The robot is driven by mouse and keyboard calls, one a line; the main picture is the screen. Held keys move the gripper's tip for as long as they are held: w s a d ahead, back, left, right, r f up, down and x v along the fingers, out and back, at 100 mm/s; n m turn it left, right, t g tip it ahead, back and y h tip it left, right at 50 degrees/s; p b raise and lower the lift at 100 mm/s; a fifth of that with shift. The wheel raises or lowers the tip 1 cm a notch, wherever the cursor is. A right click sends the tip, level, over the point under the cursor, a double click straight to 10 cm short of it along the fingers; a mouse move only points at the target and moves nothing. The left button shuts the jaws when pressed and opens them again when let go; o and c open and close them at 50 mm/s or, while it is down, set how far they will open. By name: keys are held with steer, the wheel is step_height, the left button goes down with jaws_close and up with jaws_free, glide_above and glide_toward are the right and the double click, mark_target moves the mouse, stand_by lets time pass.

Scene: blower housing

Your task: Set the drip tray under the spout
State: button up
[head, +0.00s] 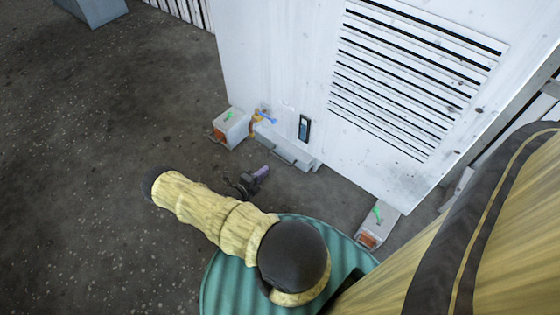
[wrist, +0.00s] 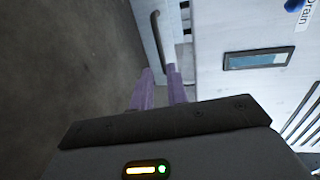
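The drip tray (head: 287,150) appears as a long pale grey piece low against the white housing, below and right of the spout. The brass spout (head: 257,116), with a blue lever, sticks out low on the housing's left side. In the wrist view, the pale tray (wrist: 144,16) has a dark bar handle (wrist: 158,40) just beyond my fingertips. My gripper (wrist: 160,68) has two purple fingers apart with nothing visible between them. In the head view, my gripper (head: 263,170) is low, in front of the tray and apart from it. The inside of the tray is hidden.
The white housing (head: 280,55) has a louvred vent (head: 415,75) and a small dark-framed window (head: 304,128). Grey foot blocks with green tags stand at its left (head: 230,128) and right (head: 378,222) corners. Dark floor (head: 90,130) lies open to the left.

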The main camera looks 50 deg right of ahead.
mark_target(280, 159)
steer(key=b+x, duration=0.4)
steer(key=x, duration=0.6)
steer(key=shift+d+f+b, duration=0.2)
steer(key=shift+d+b, duration=0.1)
steer(key=shift+d, duration=0.05)
steer(key=shift+d+r, duration=0.1)
steer(key=shift+d, duration=0.05)
steer(key=shift+c, duration=0.3)
jaws_close()
